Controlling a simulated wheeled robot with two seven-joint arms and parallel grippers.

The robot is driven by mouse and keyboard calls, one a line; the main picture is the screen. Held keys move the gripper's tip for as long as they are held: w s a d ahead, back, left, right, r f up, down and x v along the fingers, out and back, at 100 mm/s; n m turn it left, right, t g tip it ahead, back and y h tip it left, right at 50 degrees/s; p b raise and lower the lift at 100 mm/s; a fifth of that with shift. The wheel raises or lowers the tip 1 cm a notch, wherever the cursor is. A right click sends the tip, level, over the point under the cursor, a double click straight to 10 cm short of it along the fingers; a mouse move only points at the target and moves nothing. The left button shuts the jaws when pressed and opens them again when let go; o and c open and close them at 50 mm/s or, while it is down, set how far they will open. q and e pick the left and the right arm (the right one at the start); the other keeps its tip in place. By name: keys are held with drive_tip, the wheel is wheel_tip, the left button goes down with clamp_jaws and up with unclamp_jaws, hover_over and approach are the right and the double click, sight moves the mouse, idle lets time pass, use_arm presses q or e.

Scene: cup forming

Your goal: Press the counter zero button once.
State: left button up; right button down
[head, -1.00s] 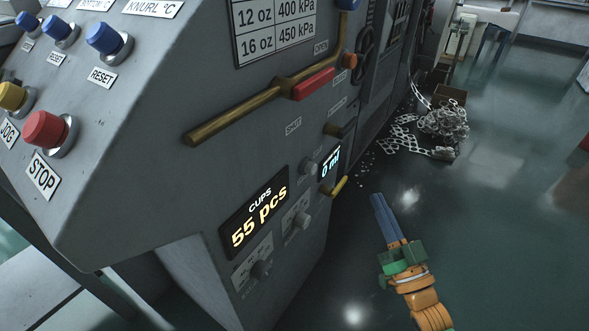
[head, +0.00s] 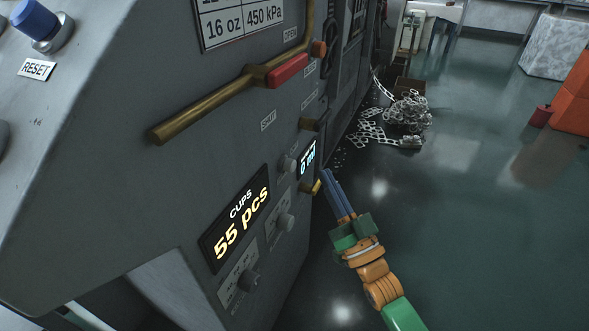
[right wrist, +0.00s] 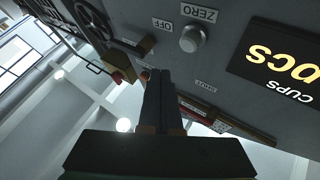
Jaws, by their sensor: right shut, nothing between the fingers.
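The counter display (head: 237,222) on the grey machine front reads CUPS 55 pcs. A small round metal button (head: 289,163) sits at its upper right. In the right wrist view the button (right wrist: 192,38) stands beside a ZERO label (right wrist: 198,13), with the CUPS display (right wrist: 285,65) to its right. My right gripper (head: 326,172) is shut and empty, its blue fingers pointing toward the machine, right of the button. In the right wrist view its fingertips (right wrist: 160,72) lie below and left of the button, with no contact visible. My left gripper is not in view.
A brass lever with a red grip (head: 287,70) projects above the display. A dark knob (head: 309,125), a 0 ml display (head: 307,160) and a yellow handle (head: 311,187) are close by.

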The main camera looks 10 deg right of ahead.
sight(290, 166)
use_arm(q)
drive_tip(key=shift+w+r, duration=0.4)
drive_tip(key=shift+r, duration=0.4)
use_arm(e)
drive_tip(key=shift+w+a, duration=0.5)
drive_tip(key=shift+a, duration=0.25)
drive_tip(key=shift+w+a, duration=0.45)
drive_tip(key=shift+a, duration=0.25)
drive_tip(key=shift+a, duration=0.1)
drive_tip(key=shift+w+a, duration=0.25)
use_arm(q)
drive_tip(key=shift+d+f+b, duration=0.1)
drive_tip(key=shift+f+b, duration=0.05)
drive_tip(key=shift+b, duration=0.2)
use_arm(e)
drive_tip(key=shift+w+a, duration=0.3)
drive_tip(key=shift+a, duration=0.1)
idle(0.5)
idle(0.3)
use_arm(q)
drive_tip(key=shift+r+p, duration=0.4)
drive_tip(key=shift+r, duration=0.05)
use_arm(e)
drive_tip(key=shift+s+d, duration=0.55)
drive_tip(key=shift+d, duration=0.2)
